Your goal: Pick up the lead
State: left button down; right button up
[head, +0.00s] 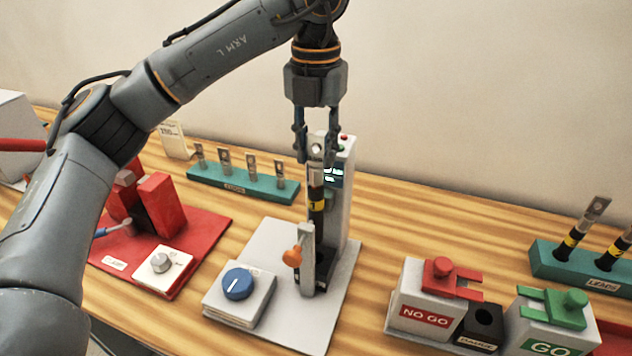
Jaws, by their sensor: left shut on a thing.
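The lead (316,198) is a black upright rod with a yellow band and a silver lug on top. It stands in a grey fixture with a tall grey housing behind it. My left gripper (317,157) comes down from above, shut on the lead's lug. The lead's lower end is hidden behind the fixture's front post (307,270), which carries an orange knob (292,257). More leads (568,245) stand tilted in a teal rack labelled LEADS (547,262) at the right. My right gripper is not in view.
A white box with a blue dial (238,284) is left of the fixture. A red press (160,205) stands farther left. A teal rack (215,182) with several lugs is behind. NO GO (425,315) and GO (545,345) blocks are front right. Bare wood lies between fixture and LEADS rack.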

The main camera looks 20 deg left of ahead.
pick_arm(q)
notch_tip(320, 180, up, 26)
jog(key=p, duration=1.3)
dwell(0.4)
